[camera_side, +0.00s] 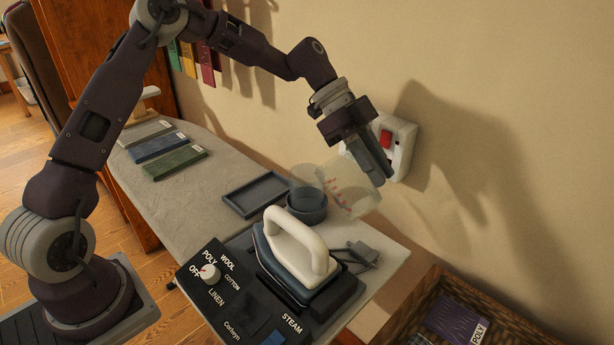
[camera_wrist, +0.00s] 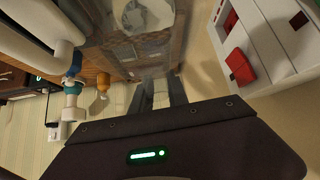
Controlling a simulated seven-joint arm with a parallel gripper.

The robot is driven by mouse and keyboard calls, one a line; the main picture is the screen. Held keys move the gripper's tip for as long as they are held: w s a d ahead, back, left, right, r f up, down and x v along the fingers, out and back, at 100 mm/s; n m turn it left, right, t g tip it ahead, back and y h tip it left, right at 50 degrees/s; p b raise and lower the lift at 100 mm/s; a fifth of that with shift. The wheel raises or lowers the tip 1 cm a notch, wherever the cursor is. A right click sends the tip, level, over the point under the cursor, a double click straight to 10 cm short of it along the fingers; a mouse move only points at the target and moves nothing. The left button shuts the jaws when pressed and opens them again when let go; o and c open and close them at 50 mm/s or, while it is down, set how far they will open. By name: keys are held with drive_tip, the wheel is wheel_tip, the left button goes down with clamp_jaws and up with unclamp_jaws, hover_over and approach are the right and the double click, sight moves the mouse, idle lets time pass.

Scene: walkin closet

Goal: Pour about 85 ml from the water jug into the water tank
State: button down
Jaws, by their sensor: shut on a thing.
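My gripper (camera_side: 376,160) is shut on the clear water jug (camera_side: 362,194), which has red marks on its side. The jug is tilted and held above the board, close to the wall switch. In the wrist view, my gripper's fingers (camera_wrist: 160,92) are against the clear jug wall (camera_wrist: 135,50). A dark round container (camera_side: 309,213) stands below and left of the jug, with a see-through round shape over it. I cannot tell for certain which thing is the water tank, nor the water level or whether any water is flowing.
A white-handled iron (camera_side: 297,238) sits just in front on a dark control base (camera_side: 228,300). A shallow dark tray (camera_side: 257,194) lies left of the round container. The wall switch (camera_side: 403,145) is close behind my gripper. A wicker basket (camera_side: 515,330) is lower right.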

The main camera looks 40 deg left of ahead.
drive_tip(key=d+f+g+y, duration=0.1)
drive_tip(key=d+f+y, duration=0.6)
drive_tip(key=f+y, duration=0.1)
drive_tip(key=shift+w+d+f+y+b, duration=0.15)
drive_tip(key=shift+w+f+y+b, duration=0.25)
drive_tip(key=shift+f+b, duration=0.1)
idle(1.5)
